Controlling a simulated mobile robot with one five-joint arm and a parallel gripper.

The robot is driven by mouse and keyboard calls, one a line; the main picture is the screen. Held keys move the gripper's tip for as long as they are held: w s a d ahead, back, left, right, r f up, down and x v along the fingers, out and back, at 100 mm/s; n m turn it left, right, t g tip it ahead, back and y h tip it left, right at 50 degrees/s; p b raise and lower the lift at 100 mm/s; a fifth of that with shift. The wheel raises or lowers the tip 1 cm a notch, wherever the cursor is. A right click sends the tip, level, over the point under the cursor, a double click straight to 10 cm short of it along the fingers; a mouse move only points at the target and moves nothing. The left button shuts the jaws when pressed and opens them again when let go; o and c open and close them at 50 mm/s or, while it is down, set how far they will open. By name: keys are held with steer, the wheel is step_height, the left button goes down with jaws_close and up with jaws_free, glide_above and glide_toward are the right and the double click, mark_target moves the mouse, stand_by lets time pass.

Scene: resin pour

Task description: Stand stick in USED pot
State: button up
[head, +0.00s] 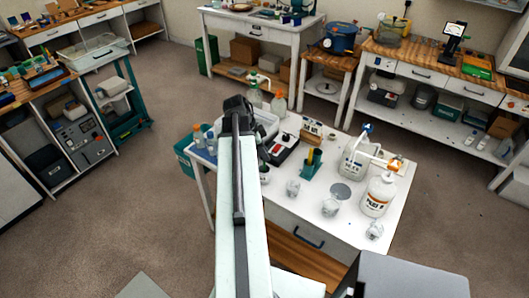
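My arm reaches over the white table (345,222), and my gripper (237,103) is the dark shape at its far end, near a light grey bin. Its fingers cannot be made out, so I cannot tell whether it is open or holds anything. No stick can be clearly picked out. My arm hides part of the table's left side.
Clear cups (292,188) stand near the front, beside a grey disc (340,191). A black and white device (284,150) is left of the pot. Floor surrounds the table.

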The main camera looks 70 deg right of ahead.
steer(key=shift+o, duration=0.3)
steer(key=p+v, duration=0.7)
steer(key=v, duration=0.1)
steer(key=shift+f, duration=0.1)
stand_by(0.8)
